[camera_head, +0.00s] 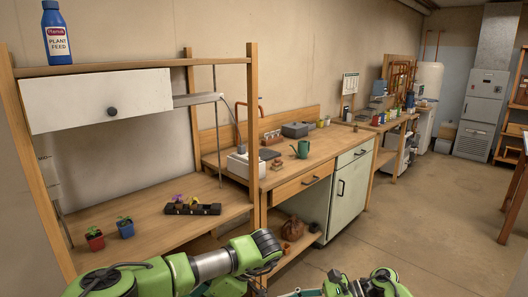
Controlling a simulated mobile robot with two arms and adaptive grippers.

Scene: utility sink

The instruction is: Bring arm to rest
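My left arm (212,265) comes in along the bottom edge, green with a grey metal link. It bends at a green and black joint in front of the lower shelf. My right arm (372,286) shows only as green and black parts at the bottom edge, right of the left arm. The fingers of both grippers are cut off or hidden behind arm parts, so I cannot tell whether they are open or shut. I see nothing held.
A wooden bench (150,222) holds a black planter tray (192,209), a red pot (95,241) and a blue pot (127,229). A blue plant-feed bottle (56,35) stands on the shelf above. Floor (430,220) at right is clear.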

